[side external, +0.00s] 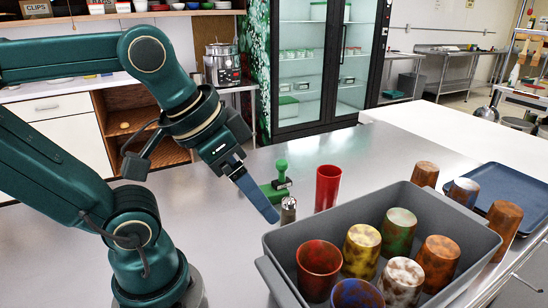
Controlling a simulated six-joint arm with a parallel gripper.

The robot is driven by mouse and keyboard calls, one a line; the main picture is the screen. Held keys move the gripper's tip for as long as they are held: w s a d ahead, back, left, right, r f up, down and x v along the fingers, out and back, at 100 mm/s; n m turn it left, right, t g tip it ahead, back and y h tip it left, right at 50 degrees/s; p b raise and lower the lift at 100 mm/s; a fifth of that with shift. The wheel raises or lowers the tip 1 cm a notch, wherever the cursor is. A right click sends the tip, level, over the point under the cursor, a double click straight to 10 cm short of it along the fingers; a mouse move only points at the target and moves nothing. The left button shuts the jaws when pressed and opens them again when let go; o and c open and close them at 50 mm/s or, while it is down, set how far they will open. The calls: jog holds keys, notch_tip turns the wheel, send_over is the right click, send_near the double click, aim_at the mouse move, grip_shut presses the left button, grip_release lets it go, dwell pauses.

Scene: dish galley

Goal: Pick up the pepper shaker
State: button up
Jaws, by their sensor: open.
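A small shaker with a metallic top and a dark body (288,211), which looks like the pepper shaker, stands upright on the steel counter, just left of the grey bin. My gripper (273,213) points down and to the right from the left, with its blue finger ending close to the shaker's left side. The gripper is open and holds nothing that I can see. One finger hides the other, and I cannot tell whether the shaker is between them or whether they touch it.
A green object (276,185) is just behind the finger and shaker. A red cup (327,188) stands behind right. The grey bin (272,242) with several mottled cups fills the right front. A blue tray (505,182) lies farther right.

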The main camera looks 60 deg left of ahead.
notch_tip(320, 180, up, 2)
jog(key=n+t+h, duration=0.2)
jog(key=n+h, duration=0.9)
jog(key=n, duration=1.4)
send_over(284, 199)
jog(key=a, duration=0.2)
jog(key=f, duration=1.1)
jog(key=d+f, duration=0.1)
jog(key=f, duration=0.4)
jog(key=shift+f, duration=0.3)
jog(key=shift+w+d+f, duration=0.15)
jog(key=shift+d+f, duration=0.05)
jog(key=shift+x, duration=2.2)
